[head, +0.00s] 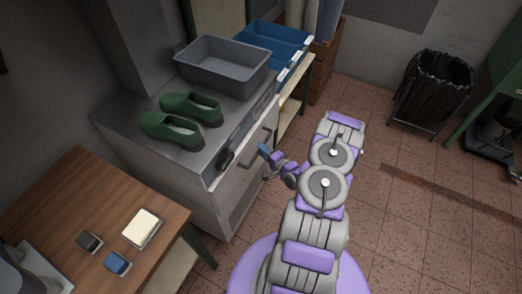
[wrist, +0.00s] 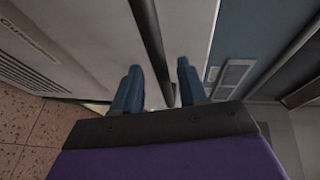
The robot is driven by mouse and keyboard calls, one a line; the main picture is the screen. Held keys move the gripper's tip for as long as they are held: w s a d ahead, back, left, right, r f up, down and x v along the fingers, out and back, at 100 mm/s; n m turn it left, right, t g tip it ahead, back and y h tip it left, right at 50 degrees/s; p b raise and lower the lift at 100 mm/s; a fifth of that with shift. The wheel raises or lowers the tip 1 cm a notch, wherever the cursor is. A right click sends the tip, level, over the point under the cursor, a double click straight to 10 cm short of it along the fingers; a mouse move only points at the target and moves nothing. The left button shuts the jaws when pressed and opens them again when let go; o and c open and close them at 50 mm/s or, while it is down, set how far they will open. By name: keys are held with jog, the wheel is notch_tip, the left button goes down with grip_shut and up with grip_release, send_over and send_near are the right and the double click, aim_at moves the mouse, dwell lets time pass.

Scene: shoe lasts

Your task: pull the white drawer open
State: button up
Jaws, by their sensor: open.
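The white drawer (head: 238,190) is the pale front of the grey metal unit in the head view; its front looks flush with the unit. Its long handle bar (head: 262,135) runs along the upper front. My gripper (head: 268,155) is at this handle. In the wrist view the white front (wrist: 90,35) fills the upper left, and the dark handle bar (wrist: 151,35) passes between the two blue fingers of my gripper (wrist: 158,80). The fingers are apart, with a gap on each side of the bar. I cannot tell how deep the bar sits between them.
Green shoes (head: 170,132) and a grey bin (head: 224,65) stand on the unit's top (head: 122,118). A wooden table (head: 75,190) is at left, a black waste bin (head: 435,85) at far right.

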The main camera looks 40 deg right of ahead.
jog(key=shift+w+f, duration=0.15)
jog(key=shift+w, duration=0.85)
jog(key=shift+c, duration=0.2)
grip_shut()
jog(key=shift+f, duration=0.1)
